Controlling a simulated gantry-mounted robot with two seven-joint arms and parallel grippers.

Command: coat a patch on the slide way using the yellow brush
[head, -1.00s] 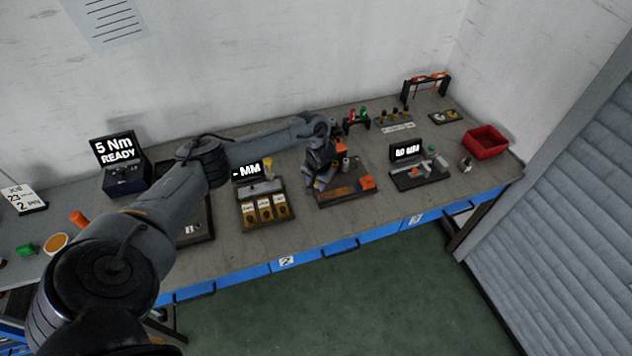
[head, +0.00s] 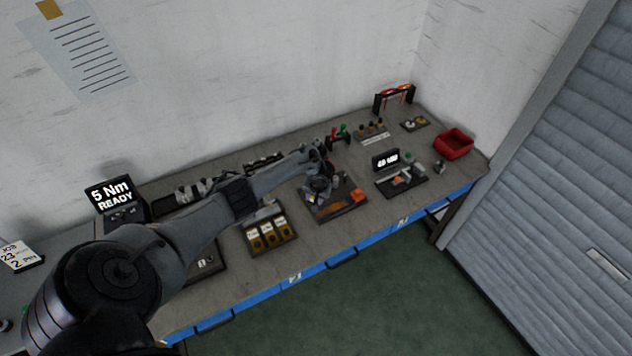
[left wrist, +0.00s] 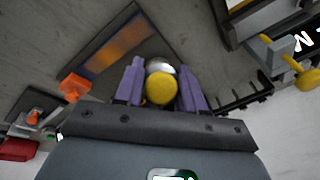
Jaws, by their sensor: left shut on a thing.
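The slide way is a long brown-orange strip on a dark base plate (head: 352,208), with an orange block (head: 357,195) at its right end. It also shows in the left wrist view as a strip (left wrist: 120,46) beyond the fingers. My left gripper (head: 319,190) is over the back left part of this base. In the left wrist view its purple fingers (left wrist: 161,72) are shut on the yellow brush (left wrist: 160,88), seen end-on as a round yellow end with a pale collar. The brush tip is hidden, so I cannot tell whether it touches the strip. My right gripper is not in view.
A tray with yellow-fronted bins (head: 268,236) stands left of the slide way. A fixture with a small display (head: 386,160) stands to its right, and a red bin (head: 453,143) is farther right. A tool rack (head: 394,98) stands at the back near the wall.

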